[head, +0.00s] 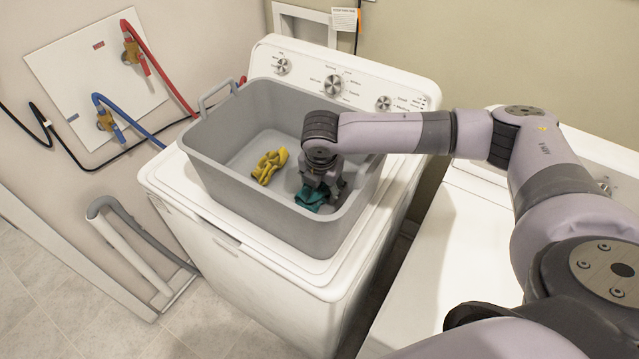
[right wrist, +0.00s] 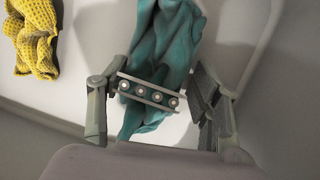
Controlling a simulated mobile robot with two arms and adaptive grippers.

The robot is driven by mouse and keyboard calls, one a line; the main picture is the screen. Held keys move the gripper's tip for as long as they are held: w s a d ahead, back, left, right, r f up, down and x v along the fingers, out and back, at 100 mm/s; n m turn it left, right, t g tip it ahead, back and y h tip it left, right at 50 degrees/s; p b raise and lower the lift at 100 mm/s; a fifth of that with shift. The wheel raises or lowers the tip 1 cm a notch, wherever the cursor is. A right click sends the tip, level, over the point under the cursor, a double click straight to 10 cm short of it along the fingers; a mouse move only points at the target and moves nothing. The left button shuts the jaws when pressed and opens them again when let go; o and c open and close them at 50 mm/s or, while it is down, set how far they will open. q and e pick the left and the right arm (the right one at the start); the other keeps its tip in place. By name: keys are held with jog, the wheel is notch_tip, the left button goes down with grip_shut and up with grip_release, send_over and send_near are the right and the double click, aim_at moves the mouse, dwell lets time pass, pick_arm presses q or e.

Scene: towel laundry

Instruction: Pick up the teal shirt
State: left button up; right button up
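The teal shirt (head: 310,200) lies crumpled on the floor of the grey tub (head: 230,175), toward its near right corner. My right gripper (head: 322,183) reaches down into the tub right over the shirt and hides part of it. In the right wrist view the teal shirt (right wrist: 170,45) runs between the two spread fingers of the right gripper (right wrist: 158,95). The fingers are apart on either side of the cloth, and I see no grip on it. My left gripper is out of view.
A yellow cloth (head: 270,165) lies in the tub left of the teal shirt; it also shows in the right wrist view (right wrist: 32,38). The tub stands on a white washing machine (head: 255,262). Its walls surround the gripper. A second white machine (head: 440,260) stands at right.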

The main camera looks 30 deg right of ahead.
jog(key=c, duration=0.9)
